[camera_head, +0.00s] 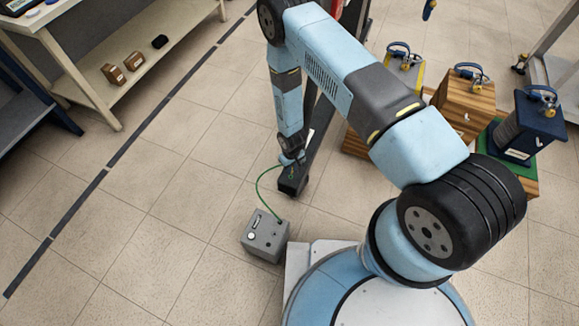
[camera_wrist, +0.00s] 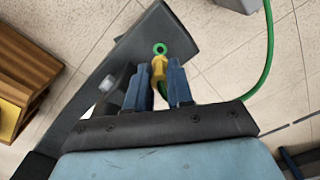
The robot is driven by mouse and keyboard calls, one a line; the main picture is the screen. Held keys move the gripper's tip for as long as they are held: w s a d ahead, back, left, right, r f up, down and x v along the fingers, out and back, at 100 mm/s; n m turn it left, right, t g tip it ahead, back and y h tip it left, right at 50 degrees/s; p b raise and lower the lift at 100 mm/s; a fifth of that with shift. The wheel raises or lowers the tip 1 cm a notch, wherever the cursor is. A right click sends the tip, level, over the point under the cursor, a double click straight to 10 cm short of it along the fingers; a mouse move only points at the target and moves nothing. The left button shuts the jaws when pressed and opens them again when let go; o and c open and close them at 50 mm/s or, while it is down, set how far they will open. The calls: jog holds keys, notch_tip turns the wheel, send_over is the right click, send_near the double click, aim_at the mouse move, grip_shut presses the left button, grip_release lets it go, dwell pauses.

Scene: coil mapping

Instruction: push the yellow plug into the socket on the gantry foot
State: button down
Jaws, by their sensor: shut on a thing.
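My gripper (camera_wrist: 158,75) has its two blue fingers shut on the yellow plug (camera_wrist: 159,68) in the wrist view. The plug's front end points at the green-ringed socket (camera_wrist: 160,49) on the dark gantry foot (camera_wrist: 177,32). The plug's tip lies close to the ring; I cannot tell whether it touches or enters it. A green cable (camera_wrist: 269,50) curves off to the right of the plug. In the head view my gripper (camera_head: 291,160) is low over the end of the gantry foot (camera_head: 292,184), and the plug is too small to make out.
A grey box (camera_head: 265,237) stands on the floor in front of the foot, with the green cable (camera_head: 259,190) running to it. Wooden crates (camera_head: 462,105) and a dark blue block (camera_head: 528,127) stand right. A shelf bench (camera_head: 140,70) is at left. Floor between is clear.

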jog(key=shift+f, duration=0.2)
jog(key=shift+f, duration=0.95)
jog(key=shift+f, duration=1)
dwell(1.3)
jog(key=c, duration=0.9)
grip_release()
jog(key=shift+r, duration=0.55)
notch_tip(320, 180, up, 13)
jog(key=shift+f, duration=0.2)
